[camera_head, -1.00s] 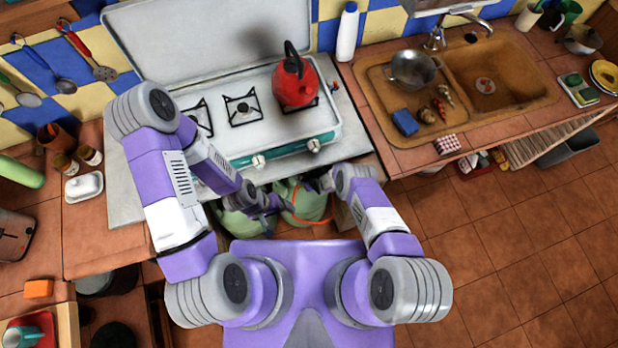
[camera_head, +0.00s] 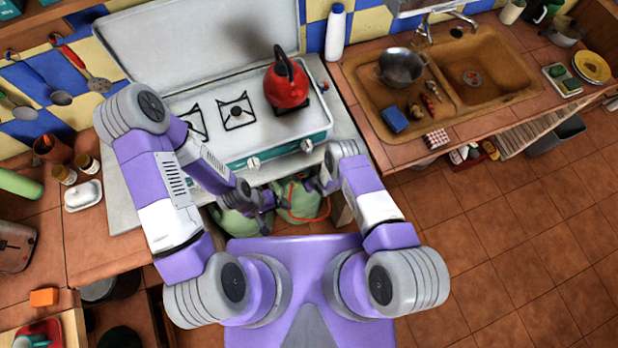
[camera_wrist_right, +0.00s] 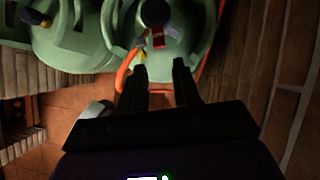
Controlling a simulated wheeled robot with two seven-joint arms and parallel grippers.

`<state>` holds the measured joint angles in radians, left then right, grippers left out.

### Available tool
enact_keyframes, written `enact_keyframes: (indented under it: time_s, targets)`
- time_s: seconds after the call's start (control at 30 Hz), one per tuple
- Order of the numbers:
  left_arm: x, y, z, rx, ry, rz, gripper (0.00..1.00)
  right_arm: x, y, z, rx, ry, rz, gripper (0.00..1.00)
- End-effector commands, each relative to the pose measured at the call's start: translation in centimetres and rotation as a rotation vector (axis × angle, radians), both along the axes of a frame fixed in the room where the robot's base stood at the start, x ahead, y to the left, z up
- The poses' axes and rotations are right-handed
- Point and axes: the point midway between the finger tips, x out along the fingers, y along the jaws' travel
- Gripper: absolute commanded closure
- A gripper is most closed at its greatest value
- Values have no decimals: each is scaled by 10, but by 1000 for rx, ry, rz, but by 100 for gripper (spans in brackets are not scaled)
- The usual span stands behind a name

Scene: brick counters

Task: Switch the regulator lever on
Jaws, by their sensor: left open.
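Two green gas bottles stand under the stove: one at left (camera_head: 240,222) and one at right (camera_head: 300,203) with an orange hose. In the right wrist view, the right bottle's (camera_wrist_right: 190,55) top carries a dark round regulator (camera_wrist_right: 155,12) with a small red lever (camera_wrist_right: 158,38). My right gripper (camera_wrist_right: 158,75) is open, its two dark fingers apart and pointing at that bottle, with the lever just beyond the tips. Nothing is visibly held. My left gripper (camera_head: 264,203) is open by the left bottle, partly hidden against it.
The stove (camera_head: 240,150) with a red kettle (camera_head: 286,82) stands above the bottles and hides their upper back parts. A brick wall flanks the bottles at right in the wrist view.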

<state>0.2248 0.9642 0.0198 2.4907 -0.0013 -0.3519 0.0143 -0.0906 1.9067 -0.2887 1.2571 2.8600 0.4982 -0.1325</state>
Motion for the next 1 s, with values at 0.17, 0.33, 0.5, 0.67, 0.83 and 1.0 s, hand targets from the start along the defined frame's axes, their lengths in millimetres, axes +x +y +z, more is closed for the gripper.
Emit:
enact_keyframes:
  time_s: [0.17, 0.33, 0.5, 0.67, 0.83, 1.0]
  targets:
    - [0, 0, 0, 0, 0, 0, 15, 0, 0, 1, 0, -1, -1, 68]
    - [0, 0, 0, 0, 0, 0, 15, 0, 0, 1, 1, -1, 0, 68]
    - [0, 0, 0, 0, 0, 0, 15, 0, 0, 1, 1, -1, 0, 68]
    - [0, 0, -1, 0, 0, 0, 15, -1, 0, 0, -1, 4, 9, 68]
    - [0, 0, -13, 0, 0, 0, 15, -15, -1, -5, -10, 52, 105, 68]
    - [0, 0, -32, 0, 0, 0, 15, -45, -3, -9, -27, 133, 297, 68]
